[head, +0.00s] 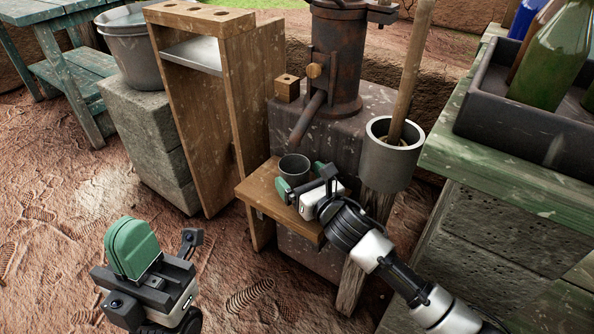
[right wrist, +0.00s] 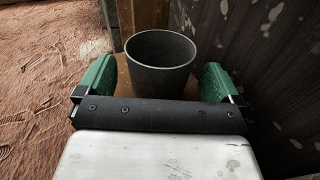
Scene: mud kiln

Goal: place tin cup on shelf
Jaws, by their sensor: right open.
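The tin cup (head: 294,168) is a small grey cup standing upright on a low wooden shelf (head: 258,193). My right gripper (head: 305,175) is open at the cup, with one green finger on each side of it. In the right wrist view the cup (right wrist: 160,65) stands between the two spread fingers, with a visible gap on each side. The gripper hides the lower front of the cup. My left gripper (head: 132,243) is empty, low over the ground at the lower left; its green pads overlap in view, so its opening is unclear.
A tall wooden stand (head: 205,110) rises left of the shelf. A rusty metal cylinder (head: 337,60) stands on a block behind it. A grey pot (head: 388,160) with a wooden pole is to the right. A green bench (head: 500,180) holds a bottle tray (head: 510,120).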

